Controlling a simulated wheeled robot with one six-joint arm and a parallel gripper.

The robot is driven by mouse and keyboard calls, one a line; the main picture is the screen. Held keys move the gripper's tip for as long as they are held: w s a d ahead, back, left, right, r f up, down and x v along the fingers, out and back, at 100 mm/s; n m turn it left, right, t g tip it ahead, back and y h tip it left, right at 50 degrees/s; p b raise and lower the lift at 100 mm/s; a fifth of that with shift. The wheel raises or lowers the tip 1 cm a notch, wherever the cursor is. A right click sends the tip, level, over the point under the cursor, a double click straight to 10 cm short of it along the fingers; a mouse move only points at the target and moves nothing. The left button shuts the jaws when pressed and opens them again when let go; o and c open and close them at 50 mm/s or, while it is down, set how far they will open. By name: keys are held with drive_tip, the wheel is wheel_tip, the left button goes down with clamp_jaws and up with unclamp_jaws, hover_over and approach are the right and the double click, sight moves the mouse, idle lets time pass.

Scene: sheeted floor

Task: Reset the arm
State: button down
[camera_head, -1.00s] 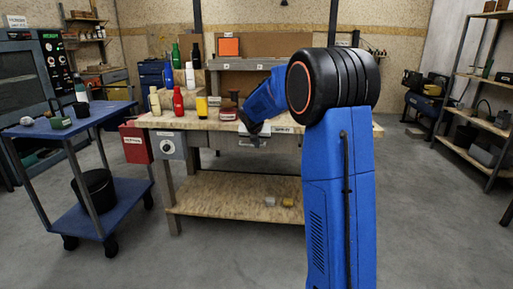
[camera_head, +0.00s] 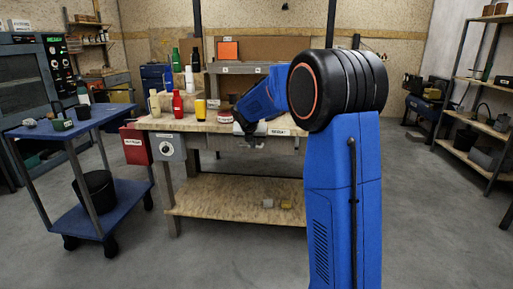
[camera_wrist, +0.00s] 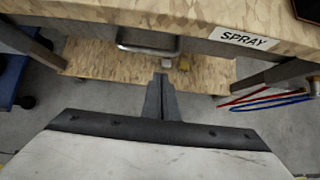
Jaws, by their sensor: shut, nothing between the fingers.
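My blue arm with its black round joint fills the right middle of the head view and bends left toward the workbench (camera_head: 240,205). My gripper (camera_head: 251,146) hangs at the bench's front edge, partly hidden by my own arm. In the wrist view my gripper (camera_wrist: 162,76) shows its two dark fingers pressed together with nothing between them. Past the fingertips are the bench's front, a metal drawer handle (camera_wrist: 148,47) and the lower shelf (camera_wrist: 95,60).
A blue cart (camera_head: 115,110) stands at left, a shelf rack (camera_head: 480,118) at right. A "SPRAY" label (camera_wrist: 244,38) marks the bench edge. Grey floor is open in front.

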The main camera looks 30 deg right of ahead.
drive_tip(key=v, duration=0.8)
drive_tip(key=s+a+m+g+y, duration=0.1)
drive_tip(key=s+a+m, duration=0.3)
drive_tip(key=s+m, duration=0.55)
drive_tip(key=s+a+m+y, duration=0.1)
drive_tip(key=s+a+m, duration=0.25)
drive_tip(key=s, duration=1.05)
drive_tip(key=s+a+f+m, duration=0.2)
drive_tip(key=s+m, duration=0.3)
drive_tip(key=s, duration=0.3)
drive_tip(key=s+a+f+m+y, duration=0.1)
drive_tip(key=s+f+m, duration=0.3)
drive_tip(key=s, duration=0.5)
drive_tip(key=s+a+f+m+y, duration=0.1)
drive_tip(key=s+a+f+m, duration=0.3)
drive_tip(key=s+m, duration=0.3)
drive_tip(key=shift+s+g, duration=0.4)
drive_tip(key=shift+s, duration=0.35)
drive_tip(key=shift+f, duration=0.1)
